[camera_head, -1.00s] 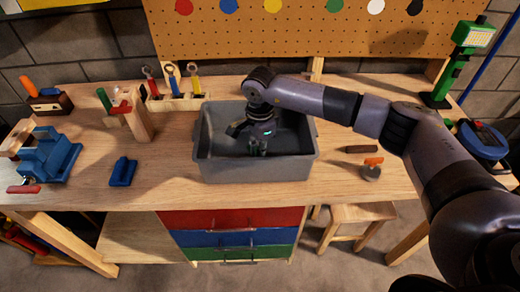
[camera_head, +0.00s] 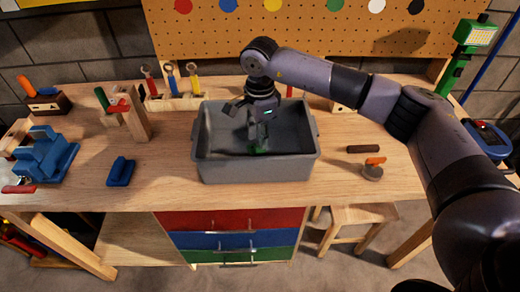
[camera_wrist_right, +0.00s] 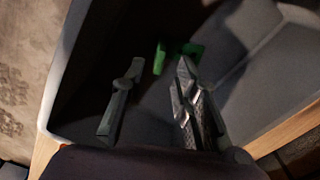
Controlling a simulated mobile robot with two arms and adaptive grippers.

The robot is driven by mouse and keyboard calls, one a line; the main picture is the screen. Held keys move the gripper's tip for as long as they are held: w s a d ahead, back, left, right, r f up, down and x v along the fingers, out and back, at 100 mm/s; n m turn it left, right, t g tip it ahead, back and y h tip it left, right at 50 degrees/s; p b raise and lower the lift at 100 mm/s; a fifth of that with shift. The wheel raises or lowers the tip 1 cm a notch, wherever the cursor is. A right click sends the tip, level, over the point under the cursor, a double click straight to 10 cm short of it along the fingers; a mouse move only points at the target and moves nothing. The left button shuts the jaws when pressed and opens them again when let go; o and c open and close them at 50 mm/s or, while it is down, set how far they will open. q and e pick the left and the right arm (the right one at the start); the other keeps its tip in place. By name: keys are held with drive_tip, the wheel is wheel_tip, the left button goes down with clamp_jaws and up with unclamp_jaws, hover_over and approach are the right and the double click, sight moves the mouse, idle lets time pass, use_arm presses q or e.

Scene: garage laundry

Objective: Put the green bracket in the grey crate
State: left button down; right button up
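The grey crate (camera_head: 258,171) stands in the middle of the workbench, open at the top. The green bracket (camera_head: 262,147) lies inside it, on the crate floor, and shows in the right wrist view (camera_wrist_right: 183,51) beyond my fingertips. My right gripper (camera_head: 255,128) points down into the crate from above. In the right wrist view its two fingers (camera_wrist_right: 157,78) are spread apart with nothing between them, and the bracket looks clear of them. Part of the bracket is hidden by a finger. My left gripper is not in view.
A blue vise (camera_head: 45,158) and a small blue block (camera_head: 121,171) are left of the crate. A rack of tools (camera_head: 170,101) stands behind it. A dark bar (camera_head: 369,149) and an orange-handled tool (camera_head: 373,168) lie to the right. The front bench strip is clear.

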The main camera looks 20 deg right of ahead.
wheel_tip(320, 180, up, 6)
drive_tip(key=b, duration=0.1)
drive_tip(key=shift+r, duration=0.15)
